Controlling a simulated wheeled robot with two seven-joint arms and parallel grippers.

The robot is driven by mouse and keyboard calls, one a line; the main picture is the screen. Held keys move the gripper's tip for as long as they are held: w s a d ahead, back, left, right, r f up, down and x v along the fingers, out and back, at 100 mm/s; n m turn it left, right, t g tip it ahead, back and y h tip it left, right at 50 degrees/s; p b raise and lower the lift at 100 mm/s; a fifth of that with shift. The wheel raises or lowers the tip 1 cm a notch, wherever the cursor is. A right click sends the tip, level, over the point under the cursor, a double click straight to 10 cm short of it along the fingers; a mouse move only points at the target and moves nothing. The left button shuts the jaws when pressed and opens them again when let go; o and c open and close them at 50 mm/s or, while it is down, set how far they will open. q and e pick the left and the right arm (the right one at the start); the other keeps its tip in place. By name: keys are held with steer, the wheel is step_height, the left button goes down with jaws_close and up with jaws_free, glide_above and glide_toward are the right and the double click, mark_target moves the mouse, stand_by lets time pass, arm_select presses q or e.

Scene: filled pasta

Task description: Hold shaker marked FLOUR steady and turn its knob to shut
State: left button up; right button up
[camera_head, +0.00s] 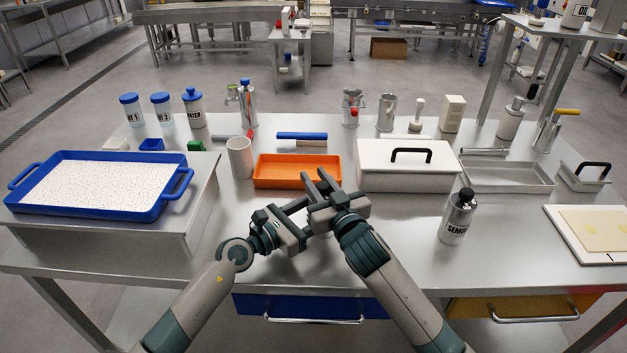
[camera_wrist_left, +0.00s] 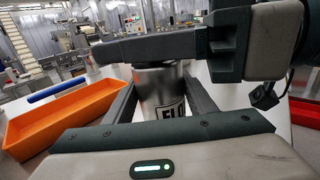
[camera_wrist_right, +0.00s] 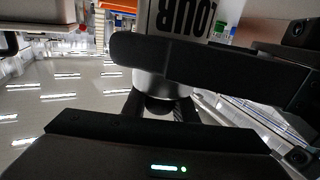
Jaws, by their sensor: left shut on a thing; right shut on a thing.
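The metal shaker with the FLOUR label is mostly hidden by my grippers in the head view. In the left wrist view its silver body (camera_wrist_left: 160,90) sits between the fingers of my left gripper (camera_head: 298,212), which is shut on it. The right wrist view shows the label upside down on the shaker (camera_wrist_right: 175,20) and a dark knob (camera_wrist_right: 158,104) between the fingers of my right gripper (camera_head: 318,183). My right gripper is shut on this knob. The two grippers are close together and cross. The knob's turn angle cannot be read.
An orange tray (camera_head: 298,183) lies just behind my grippers. A white box with a black handle (camera_head: 370,178) stands right of it. A SEMOLINA-type shaker (camera_head: 457,222) stands at the right. A blue-rimmed tray (camera_head: 185,183) is at left.

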steer(key=shift+w+d+r+m+t+h, duration=0.15)
steer(key=shift+m+t+h, duration=0.25)
steer(key=shift+m+h, duration=0.6)
steer(key=shift+d, duration=0.1)
steer(key=o, duration=1.1)
steer(key=shift+s+d, duration=0.1)
steer(key=shift+s, duration=0.1)
steer(key=v, duration=1.1)
steer(key=shift+s, duration=0.4)
